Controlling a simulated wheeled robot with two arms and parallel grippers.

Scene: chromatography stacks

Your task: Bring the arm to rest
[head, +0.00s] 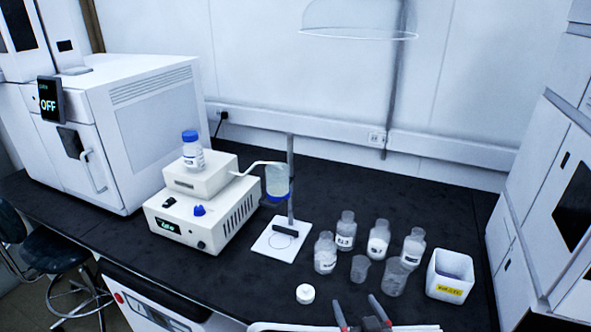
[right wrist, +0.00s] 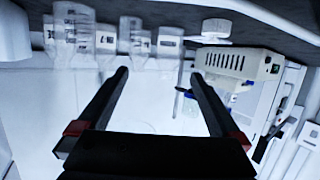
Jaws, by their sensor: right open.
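My right gripper (head: 357,304) is at the bottom edge of the head view, in front of the bottles. Its two fingers are apart and nothing is between them. In the right wrist view, the open right gripper (right wrist: 159,75) points toward the bench, which appears upside down there. My left gripper is in neither view.
Several labelled bottles (head: 378,240) and a beaker (head: 360,268) stand near a white bin (head: 450,276). A white cap (head: 305,294) lies in front. A pump unit (head: 205,225) and stand (head: 290,190) are left. The dark bench is clear toward the back wall.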

